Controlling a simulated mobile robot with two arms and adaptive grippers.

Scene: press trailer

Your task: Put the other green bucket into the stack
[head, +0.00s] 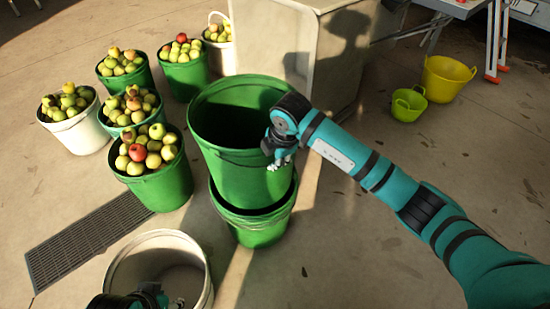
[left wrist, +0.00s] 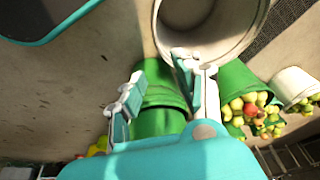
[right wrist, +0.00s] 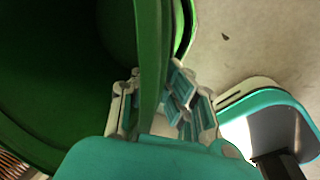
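A large empty green bucket (head: 226,150) hangs upright at my right gripper (head: 278,160). That gripper is shut on its right rim; in the right wrist view the fingers (right wrist: 155,108) sit on both sides of the wall (right wrist: 149,60). Below it stands the green bucket stack (head: 258,232), its rim showing around the upper bucket's lower end. The upper bucket's base is hidden, so I cannot tell how deep it sits. My left gripper (head: 152,297) is at the bottom of the head view by the white bucket; in the left wrist view its fingers (left wrist: 158,92) are apart and empty.
An empty white bucket (head: 118,262) stands at the front left. Several apple-filled buckets (head: 162,186) stand left of the stack, near a floor grate (head: 85,243). A pale box-like block (head: 275,45) is behind. Yellow tubs (head: 445,82) are at the back right. Floor right of the stack is clear.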

